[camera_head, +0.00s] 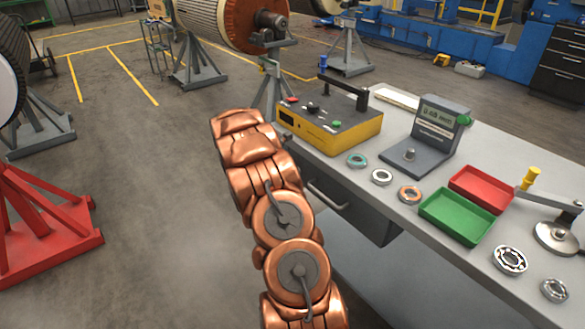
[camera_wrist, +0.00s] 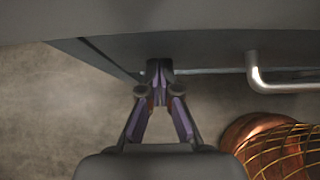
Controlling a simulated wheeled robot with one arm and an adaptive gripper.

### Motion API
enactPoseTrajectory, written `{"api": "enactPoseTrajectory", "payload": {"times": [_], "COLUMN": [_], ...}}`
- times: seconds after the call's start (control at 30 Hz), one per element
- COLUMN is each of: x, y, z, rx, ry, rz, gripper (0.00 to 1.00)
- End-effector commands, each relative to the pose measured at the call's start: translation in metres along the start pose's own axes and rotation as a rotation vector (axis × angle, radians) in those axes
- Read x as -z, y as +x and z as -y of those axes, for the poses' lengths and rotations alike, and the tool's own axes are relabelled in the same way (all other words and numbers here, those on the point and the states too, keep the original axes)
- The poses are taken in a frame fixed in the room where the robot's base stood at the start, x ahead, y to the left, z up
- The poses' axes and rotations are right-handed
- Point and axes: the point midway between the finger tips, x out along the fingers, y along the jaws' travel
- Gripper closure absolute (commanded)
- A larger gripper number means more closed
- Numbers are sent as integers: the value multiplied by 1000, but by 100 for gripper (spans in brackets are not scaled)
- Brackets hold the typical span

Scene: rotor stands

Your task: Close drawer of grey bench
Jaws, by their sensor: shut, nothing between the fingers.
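The grey bench (camera_head: 345,253) stands at the right in the head view. Its dark grey drawer (camera_head: 365,218) is under the top, with a pale bar handle (camera_head: 326,196) on its front. How far the drawer stands out is hard to tell. In the wrist view the drawer front (camera_wrist: 205,50) crosses the upper part, with the handle (camera_wrist: 256,75) right of my gripper. My gripper (camera_wrist: 159,70) is shut and empty, its tips close to the drawer front, left of the handle. I cannot tell whether they touch. My gripper is hidden in the head view.
On the bench top are a yellow instrument box (camera_head: 335,135), a grey gauge stand (camera_head: 430,140), a green tray (camera_head: 457,217), a red tray (camera_head: 481,189) and several rings. A red stand (camera_head: 40,225) is at the left. The floor between (camera_head: 150,220) is clear.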

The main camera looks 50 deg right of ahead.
Motion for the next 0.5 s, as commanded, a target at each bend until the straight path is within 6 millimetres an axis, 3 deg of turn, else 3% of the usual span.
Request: {"api": "enactPoseTrajectory", "payload": {"times": [0.13,0.5], "x": [25,24], "y": [-25,-93], "z": [-2,-2], "rx": [-10,-9], "ry": [-11,-9], "rz": [-2,-2], "gripper": [100,100]}}
